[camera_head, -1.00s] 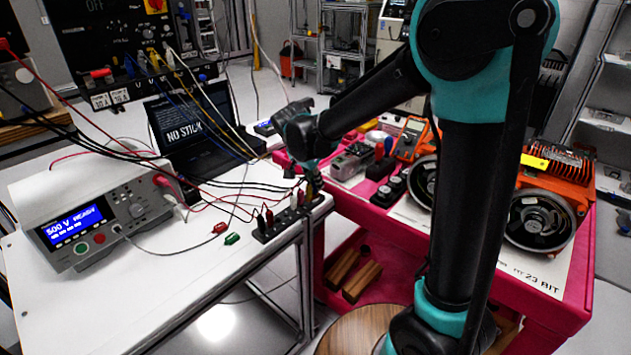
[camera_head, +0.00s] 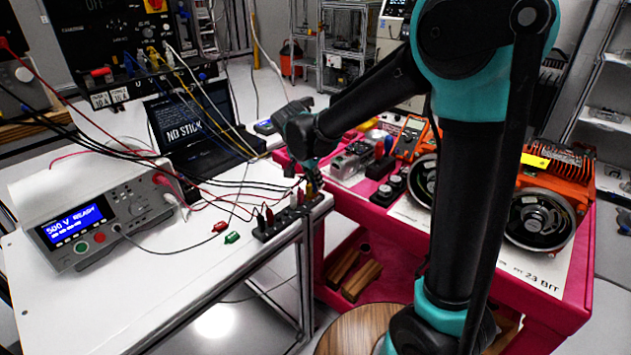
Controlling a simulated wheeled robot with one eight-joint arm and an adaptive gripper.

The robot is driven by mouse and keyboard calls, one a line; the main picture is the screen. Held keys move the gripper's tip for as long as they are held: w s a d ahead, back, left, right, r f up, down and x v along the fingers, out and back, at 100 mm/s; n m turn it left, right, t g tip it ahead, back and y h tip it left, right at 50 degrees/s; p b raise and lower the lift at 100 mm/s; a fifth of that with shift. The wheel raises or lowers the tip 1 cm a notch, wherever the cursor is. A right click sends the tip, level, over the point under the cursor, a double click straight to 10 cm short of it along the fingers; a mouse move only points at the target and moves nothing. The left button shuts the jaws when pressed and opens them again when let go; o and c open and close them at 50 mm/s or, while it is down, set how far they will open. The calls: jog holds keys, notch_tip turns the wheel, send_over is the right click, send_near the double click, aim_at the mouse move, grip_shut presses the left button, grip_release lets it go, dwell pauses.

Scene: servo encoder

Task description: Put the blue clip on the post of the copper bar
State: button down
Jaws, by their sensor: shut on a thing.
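My gripper (camera_head: 312,178) points down at the right end of a black strip (camera_head: 285,220) on the white table's right edge. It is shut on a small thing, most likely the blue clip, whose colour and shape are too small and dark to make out. Several clips stand along the strip, among them dark red ones and a pale one. I cannot tell a copper bar or its post apart from this strip, or whether the held thing touches it. A red clip (camera_head: 219,227) and a green clip (camera_head: 232,237) lie on the table left of the strip.
A tester (camera_head: 92,222) reading "500 V READY" stands on the white table (camera_head: 165,290). A laptop (camera_head: 190,130) is behind it. Loose red and black leads cross toward the strip. A red cart (camera_head: 590,300) with a multimeter (camera_head: 411,138) and speakers stands right.

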jog(key=shift+f, duration=0.15)
jog(key=c, duration=1.5)
grip_release()
jog(key=shift+o, duration=0.2)
jog(key=shift+r, duration=3.5)
jog(key=s+d+f+n+y, duration=0.1)
jog(key=s+d+f+n, duration=0.1)
jog(key=s+d+f, duration=0.2)
jog(key=s+d+f+n, duration=0.3)
jog(key=s+d+f, duration=0.2)
jog(key=s+d, duration=0.4)
jog(key=s+d+f+n+y, duration=0.1)
jog(key=s+d+f, duration=0.4)
jog(key=d, duration=0.5)
jog(key=shift+s+d+n+t+y, duration=0.35)
jog(key=shift+s+n, duration=0.3)
jog(key=shift+n, duration=0.15)
